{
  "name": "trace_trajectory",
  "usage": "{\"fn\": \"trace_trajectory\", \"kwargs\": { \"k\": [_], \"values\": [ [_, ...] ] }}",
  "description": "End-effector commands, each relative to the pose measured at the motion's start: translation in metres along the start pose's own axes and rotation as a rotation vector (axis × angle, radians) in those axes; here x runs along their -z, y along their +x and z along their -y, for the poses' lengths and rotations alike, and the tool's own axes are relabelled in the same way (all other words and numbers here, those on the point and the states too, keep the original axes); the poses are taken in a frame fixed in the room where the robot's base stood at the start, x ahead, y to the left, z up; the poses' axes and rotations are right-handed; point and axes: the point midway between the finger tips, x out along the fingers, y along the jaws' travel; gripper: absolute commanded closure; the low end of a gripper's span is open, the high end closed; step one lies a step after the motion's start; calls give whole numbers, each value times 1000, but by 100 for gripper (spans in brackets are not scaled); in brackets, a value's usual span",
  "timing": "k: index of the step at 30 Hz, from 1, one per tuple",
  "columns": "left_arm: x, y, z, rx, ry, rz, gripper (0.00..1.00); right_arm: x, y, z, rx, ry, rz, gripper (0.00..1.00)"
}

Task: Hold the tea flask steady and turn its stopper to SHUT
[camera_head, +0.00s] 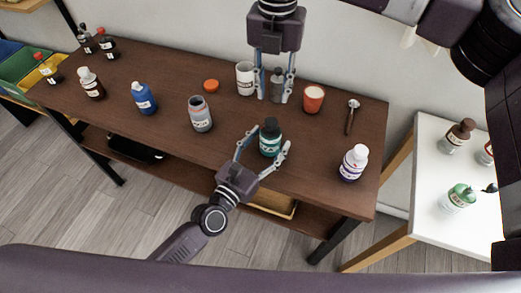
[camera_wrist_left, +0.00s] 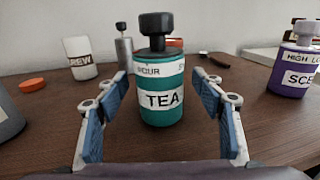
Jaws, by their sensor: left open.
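The tea flask (camera_head: 270,143) is a teal bottle standing upright near the front of the brown table, with a black knob stopper (camera_head: 271,125). My right gripper (camera_head: 275,88) is open, behind the flask, pointing down.
A grey jar (camera_head: 200,118) stands left. A purple-labelled bottle (camera_head: 352,165) stands right. A spoon (camera_head: 351,115) lies at right. A white side table (camera_head: 425,180) holds more bottles.

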Motion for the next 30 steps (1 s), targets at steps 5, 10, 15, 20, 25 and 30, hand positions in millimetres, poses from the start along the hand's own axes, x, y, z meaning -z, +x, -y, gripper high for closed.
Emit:
{"fn": "trace_trajectory", "kwargs": {
  "k": [5, 10, 15, 20, 25, 30],
  "values": [
    [0, 12, 0, 0, 1, 0, 38, 0, 0, 0, 0, 0, 0, 71],
    [0, 13, 0, 0, 2, -1, 38, 0, 0, 0, 0, 0, 0, 71],
    [0, 12, 0, 0, 2, -1, 46, 0, 0, 0, 0, 0, 0, 71],
    [0, 12, 0, 0, 2, -1, 64, 0, 0, 0, 0, 0, 0, 71],
    [0, 12, 0, 0, 2, -1, 82, 0, 0, 0, 0, 0, 0, 71],
    [0, 12, 0, 0, 2, -1, 72, 0, 0, 0, 0, 0, 0, 71]
  ]
}}
